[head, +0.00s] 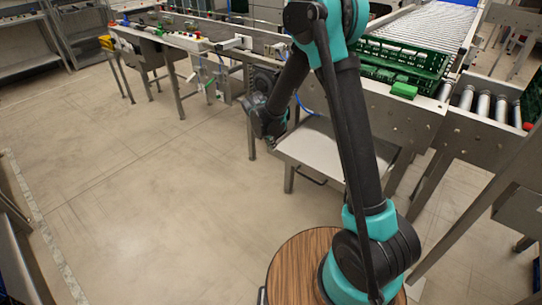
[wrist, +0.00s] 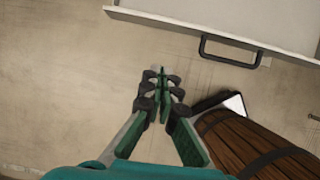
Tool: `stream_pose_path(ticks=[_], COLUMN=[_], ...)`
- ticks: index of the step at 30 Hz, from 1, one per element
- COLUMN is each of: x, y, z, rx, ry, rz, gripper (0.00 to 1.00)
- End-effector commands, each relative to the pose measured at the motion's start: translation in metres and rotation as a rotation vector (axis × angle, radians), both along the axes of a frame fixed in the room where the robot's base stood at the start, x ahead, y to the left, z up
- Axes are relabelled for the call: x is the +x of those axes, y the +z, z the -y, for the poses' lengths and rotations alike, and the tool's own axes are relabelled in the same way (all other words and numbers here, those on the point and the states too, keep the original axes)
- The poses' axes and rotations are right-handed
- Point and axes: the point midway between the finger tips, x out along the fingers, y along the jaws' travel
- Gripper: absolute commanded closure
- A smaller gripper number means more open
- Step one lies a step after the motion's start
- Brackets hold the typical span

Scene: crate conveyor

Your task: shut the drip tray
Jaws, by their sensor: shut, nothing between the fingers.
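The drip tray (head: 325,152) is a pale grey, flat metal tray standing out from under the conveyor, in the middle of the head view behind my arm. Part of it is hidden by my arm. Its dark handle (head: 311,178) is on the front edge. In the wrist view the tray (wrist: 225,13) lies along the top right, with its black bar handle (wrist: 230,58) below the edge. My gripper (wrist: 160,72) is shut and empty, to the left of the handle and apart from it in the picture. In the head view its fingertips are hard to make out.
The conveyor (head: 405,112) with rollers and a green crate (head: 405,62) stands above the tray. A lower bench (head: 185,38) runs off to the back left. Metal shelves (head: 30,45) stand at the far left. The floor (head: 150,200) left of the tray is clear.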

Motion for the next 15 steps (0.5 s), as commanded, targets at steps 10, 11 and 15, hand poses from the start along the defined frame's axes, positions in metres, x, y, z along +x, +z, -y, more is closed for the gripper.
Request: stream_pose_path(ticks=[10, 11, 15], x=[0.013, 0.014, 0.022], y=[-0.036, -0.041, -0.064], z=[0.007, 0.008, 0.014], rx=[-0.005, -0.004, -0.004], ry=[0.01, 0.009, 0.009], rz=[-0.002, -0.002, -0.001], gripper=[1.0, 1.0, 1.0])
